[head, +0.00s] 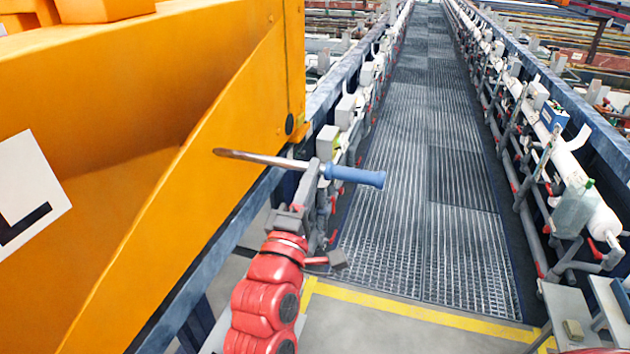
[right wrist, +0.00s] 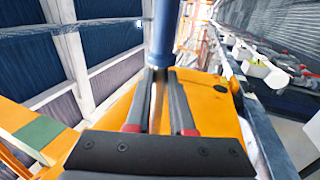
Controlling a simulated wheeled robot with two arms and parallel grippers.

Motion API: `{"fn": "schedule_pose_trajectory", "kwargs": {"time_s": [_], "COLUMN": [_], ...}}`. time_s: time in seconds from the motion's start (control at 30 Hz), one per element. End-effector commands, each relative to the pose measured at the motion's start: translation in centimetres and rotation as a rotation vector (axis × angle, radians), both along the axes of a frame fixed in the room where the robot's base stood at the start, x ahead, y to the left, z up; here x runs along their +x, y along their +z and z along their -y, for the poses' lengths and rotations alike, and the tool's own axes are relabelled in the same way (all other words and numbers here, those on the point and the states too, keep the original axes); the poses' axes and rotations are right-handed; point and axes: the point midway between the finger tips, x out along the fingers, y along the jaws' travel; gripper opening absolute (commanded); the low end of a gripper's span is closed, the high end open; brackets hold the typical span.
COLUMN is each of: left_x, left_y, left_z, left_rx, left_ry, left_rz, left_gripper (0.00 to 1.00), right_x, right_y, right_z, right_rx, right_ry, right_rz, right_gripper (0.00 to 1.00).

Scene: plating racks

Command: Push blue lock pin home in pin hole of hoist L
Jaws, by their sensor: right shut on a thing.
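The blue lock pin has a blue handle (head: 358,177) and a bare metal shaft (head: 258,157). My right gripper (head: 319,170) is shut on it near where the handle meets the shaft. The pin lies nearly level, its tip pointing left across the yellow side of hoist L (head: 95,120). In the right wrist view the handle (right wrist: 163,35) sticks up past the fingers (right wrist: 160,82). A dark round spot (head: 290,124) on the hoist's edge may be the pin hole; I cannot tell. Whether the tip touches the hoist is unclear. My left gripper is not in view.
A white label with an L (head: 28,190) is on the hoist. A blue-grey rail (head: 245,215) runs beneath it. A grated walkway (head: 430,150) stretches away, with pipes and red valve handles along both sides. A yellow line (head: 430,318) marks the floor in front.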

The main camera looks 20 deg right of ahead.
Motion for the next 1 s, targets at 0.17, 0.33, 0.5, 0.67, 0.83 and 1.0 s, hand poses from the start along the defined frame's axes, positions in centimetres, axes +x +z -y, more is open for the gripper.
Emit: {"fn": "schedule_pose_trajectory", "kwargs": {"time_s": [0.17, 0.33, 0.5, 0.67, 0.83, 1.0], "left_x": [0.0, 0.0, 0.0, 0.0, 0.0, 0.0], "left_y": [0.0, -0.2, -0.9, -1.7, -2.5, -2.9], "left_z": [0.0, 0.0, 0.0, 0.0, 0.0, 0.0], "left_rx": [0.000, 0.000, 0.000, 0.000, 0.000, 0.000], "left_ry": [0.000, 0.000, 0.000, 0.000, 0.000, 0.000], "left_rz": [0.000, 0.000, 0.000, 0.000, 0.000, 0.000], "left_gripper": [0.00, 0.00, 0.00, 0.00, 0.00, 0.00], "right_x": [-0.1, -0.2, 0.6, 1.5, 2.5, 3.1], "right_y": [0.1, -0.1, -0.2, -0.2, -0.2, -0.1], "right_z": [0.0, -0.2, -1.2, -2.5, -3.9, -4.7], "right_rx": [-0.003, -0.008, -0.006, -0.006, -0.007, -0.005], "right_ry": [-0.001, 0.003, 0.005, 0.004, 0.005, 0.004], "right_rz": [0.004, 0.011, 0.012, 0.012, 0.013, 0.011], "right_gripper": [0.00, 0.00, 0.00, 0.00, 0.00, 0.00]}}
